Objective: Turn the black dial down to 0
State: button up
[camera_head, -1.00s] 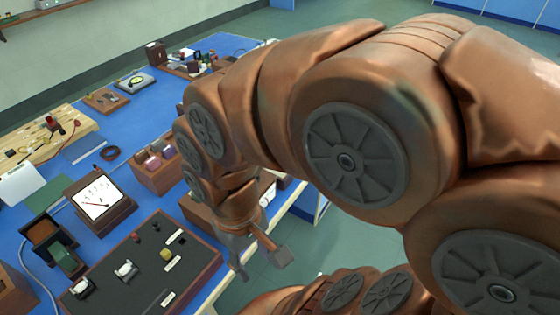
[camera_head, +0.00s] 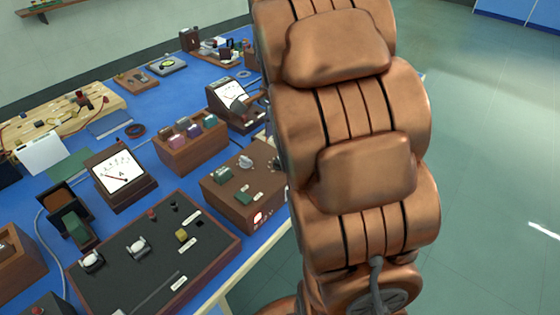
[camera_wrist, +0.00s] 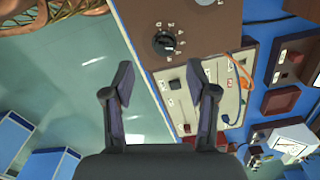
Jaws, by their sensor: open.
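The black dial (camera_wrist: 162,44) sits on the top of a brown box (camera_wrist: 203,30) in the wrist view. It is round, with a pale mark toward its right side and small white markings around it, too small to read. My gripper (camera_wrist: 160,68) is open and empty. Its two fingers are spread wide in the wrist view, with the dial above the gap between their tips in the picture and apart from both. I cannot make out the dial in the head view, where my arm covers part of the bench and my gripper does not show.
Beside the dial's box, a pale panel (camera_wrist: 196,100) carries a black block and an orange wire. Open floor (camera_wrist: 75,70) lies left of the bench edge. In the head view, a brown box (camera_head: 228,194), a meter (camera_head: 121,177) and a dark board (camera_head: 140,275) crowd the blue bench.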

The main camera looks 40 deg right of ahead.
jog(key=shift+w+d+f+m, duration=0.25)
jog(key=shift+w+d+m, duration=0.05)
jog(key=shift+d, duration=0.15)
jog(key=shift+f+p, duration=0.6)
jog(key=shift+f, duration=3.15)
grip_shut()
